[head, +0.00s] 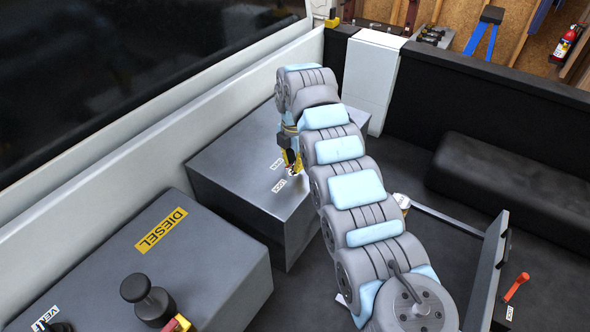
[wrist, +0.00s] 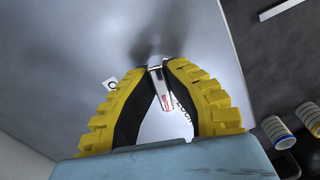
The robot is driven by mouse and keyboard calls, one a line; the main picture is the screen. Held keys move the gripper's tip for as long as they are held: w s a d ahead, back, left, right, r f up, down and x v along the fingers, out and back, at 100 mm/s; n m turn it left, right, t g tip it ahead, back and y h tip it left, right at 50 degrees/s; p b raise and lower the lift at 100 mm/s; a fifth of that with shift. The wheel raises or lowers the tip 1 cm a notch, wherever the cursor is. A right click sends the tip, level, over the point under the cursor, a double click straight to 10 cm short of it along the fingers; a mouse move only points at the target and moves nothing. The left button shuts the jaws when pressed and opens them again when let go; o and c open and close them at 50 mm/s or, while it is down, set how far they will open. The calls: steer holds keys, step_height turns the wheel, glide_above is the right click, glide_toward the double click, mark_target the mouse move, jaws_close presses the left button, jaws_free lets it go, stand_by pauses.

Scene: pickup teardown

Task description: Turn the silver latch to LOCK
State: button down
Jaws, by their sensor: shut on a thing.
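The silver latch (wrist: 158,74) sits on top of a grey box (head: 232,155). In the wrist view my gripper (wrist: 163,66) has its yellow and black fingers closed on the latch, one on each side. In the head view my gripper (head: 291,163) reaches down to the box top and mostly hides the latch. A white LOCK label (head: 280,186) lies just in front of it, and a second white label (head: 277,163) lies just to its left. In the wrist view the right finger partly covers the LOCK label (wrist: 181,108). I cannot tell exactly which label the latch points to.
Another grey box with a yellow DIESEL label (head: 161,230) and a black knob (head: 147,298) stands front left. A white wall panel (head: 120,130) runs along the left. A black padded block (head: 515,180) lies at right. Two rolls (wrist: 279,132) show at the wrist view's lower right.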

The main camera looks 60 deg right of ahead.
mark_target(294, 162)
steer(key=shift+w+f+n+b, duration=0.15)
steer(key=shift+n+b, duration=0.75)
steer(key=shift+n, duration=0.6)
steer(key=c, duration=1.1)
jaws_free()
steer(key=shift+r, duration=0.2)
steer(key=shift+r, duration=3.65)
